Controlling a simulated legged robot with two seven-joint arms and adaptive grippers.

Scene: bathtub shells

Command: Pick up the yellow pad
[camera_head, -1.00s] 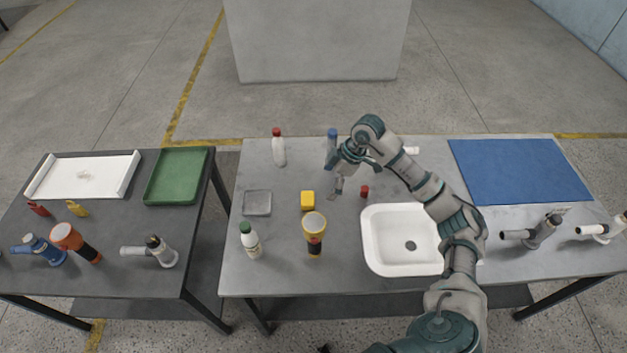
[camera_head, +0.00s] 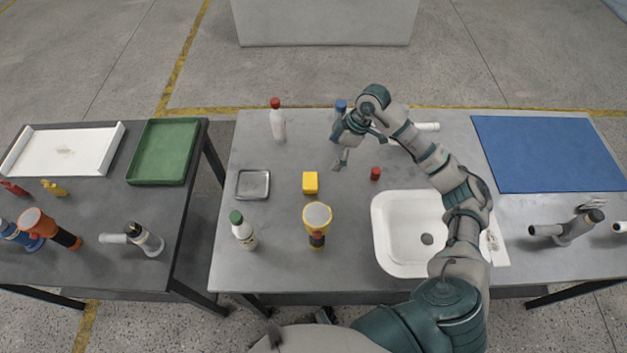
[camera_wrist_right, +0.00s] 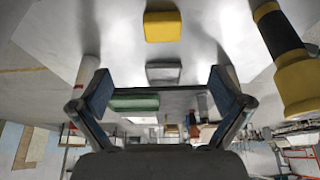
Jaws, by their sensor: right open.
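The yellow pad (camera_head: 310,183) is a small yellow block on the grey table, left of my right gripper in the head view. It also shows in the right wrist view (camera_wrist_right: 162,26), at the top centre, beyond the fingers and apart from them. My right gripper (camera_head: 341,160) is above the table, up and to the right of the pad. In the right wrist view its two fingers (camera_wrist_right: 161,90) are spread wide with nothing between them. My left gripper is not in view.
A yellow flashlight (camera_head: 317,224) stands in front of the pad. A grey tray (camera_head: 253,185) and a green-capped bottle (camera_head: 243,231) are to the left. A red cap (camera_head: 375,173) and white sink (camera_head: 385,235) are to the right. Bottles (camera_head: 278,122) stand behind.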

